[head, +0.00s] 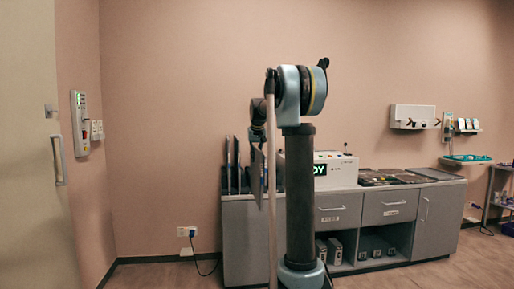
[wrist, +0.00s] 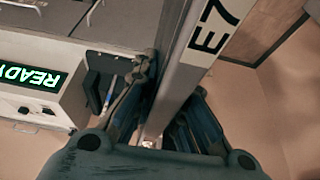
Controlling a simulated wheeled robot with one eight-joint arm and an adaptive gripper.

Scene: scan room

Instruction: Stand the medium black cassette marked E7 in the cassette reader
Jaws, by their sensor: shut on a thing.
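The cassette marked E7 (wrist: 210,35) is between my gripper's fingers (wrist: 165,105) in the wrist view. Its pale edge with the black E7 label faces the camera. In the head view a dark plate, likely this cassette (head: 257,172), hangs upright below my gripper (head: 258,132), near the left end of the cabinet. The white cassette reader (head: 337,172) stands on the cabinet, partly behind my arm, with a green lit display. It also shows in the wrist view (wrist: 75,95), to the left of the cassette, reading READY. Its slot cannot be made out clearly.
Upright dark cassettes (head: 232,165) stand at the left end of the grey cabinet (head: 245,235). Dark flat items (head: 390,177) lie on the cabinet top right of the reader. A wall unit (head: 413,117) and a teal tray (head: 467,159) are farther right. Open floor lies left.

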